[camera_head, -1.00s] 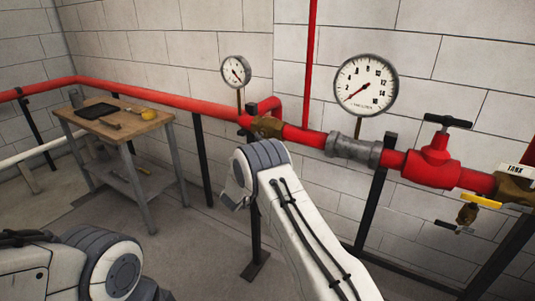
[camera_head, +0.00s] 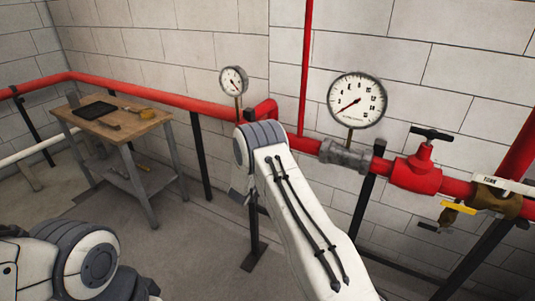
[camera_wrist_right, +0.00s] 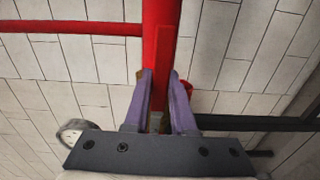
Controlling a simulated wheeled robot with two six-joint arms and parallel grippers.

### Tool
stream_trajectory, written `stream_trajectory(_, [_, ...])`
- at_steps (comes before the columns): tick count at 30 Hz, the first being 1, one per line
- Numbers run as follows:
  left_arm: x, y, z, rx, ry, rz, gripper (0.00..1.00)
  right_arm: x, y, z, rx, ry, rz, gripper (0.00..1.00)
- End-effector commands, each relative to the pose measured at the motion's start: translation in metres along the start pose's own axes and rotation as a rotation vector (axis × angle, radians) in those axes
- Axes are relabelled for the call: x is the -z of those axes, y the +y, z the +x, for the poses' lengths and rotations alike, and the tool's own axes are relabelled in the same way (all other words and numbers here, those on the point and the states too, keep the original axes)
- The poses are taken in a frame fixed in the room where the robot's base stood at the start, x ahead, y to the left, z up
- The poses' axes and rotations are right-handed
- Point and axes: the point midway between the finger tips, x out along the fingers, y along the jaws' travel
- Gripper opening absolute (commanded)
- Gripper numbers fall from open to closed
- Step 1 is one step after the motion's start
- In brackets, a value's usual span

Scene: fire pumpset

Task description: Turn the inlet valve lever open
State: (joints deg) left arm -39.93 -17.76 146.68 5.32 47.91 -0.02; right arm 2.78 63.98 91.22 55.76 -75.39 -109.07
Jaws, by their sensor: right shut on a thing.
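In the right wrist view my right gripper (camera_wrist_right: 161,78) has its purple fingers closed on a flat red bar (camera_wrist_right: 168,45), which looks like the inlet valve lever. The bar runs nearly in line with the red pipe (camera_wrist_right: 160,10) behind it. A sliver of brass shows beside the left finger. In the head view the white right arm (camera_head: 300,200) hides the right gripper and the valve near the small gauge (camera_head: 233,80). My left arm shows at lower left, but its gripper is not in view.
Right along the red pipe are a large gauge (camera_head: 357,100), a red valve (camera_head: 416,172) with a black handle, and a brass valve (camera_head: 497,201) labelled TANK. A black post (camera_head: 255,215) stands below my right arm. A wooden workbench (camera_head: 150,116) is at left.

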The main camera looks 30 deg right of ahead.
Motion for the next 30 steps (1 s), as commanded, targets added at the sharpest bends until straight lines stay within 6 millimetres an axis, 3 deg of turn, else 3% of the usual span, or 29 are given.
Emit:
stream_trajectory(6, [0.0003,0.0004,-0.0051,0.000,0.000,0.000,0.50,-0.0094,0.0043,0.0057,-0.001,-0.012,-0.036,0.00])
stream_trajectory(18, [0.0003,0.0004,-0.0051,0.000,0.000,0.000,0.50,-0.0097,0.0051,0.0063,-0.003,-0.012,-0.039,0.00])
stream_trajectory(19, [0.0003,0.0004,-0.0051,0.000,0.000,0.000,0.50,-0.0097,0.0052,0.0063,-0.004,-0.012,-0.038,0.35])
stream_trajectory(21, [0.0003,0.0004,-0.0051,0.000,0.000,0.000,0.50,-0.0097,0.0052,0.0063,-0.003,-0.012,-0.038,0.54])
stream_trajectory(30, [0.0003,0.0004,-0.0047,0.000,0.000,0.000,0.50,-0.0098,0.0042,0.0055,-0.001,-0.012,-0.037,0.54])
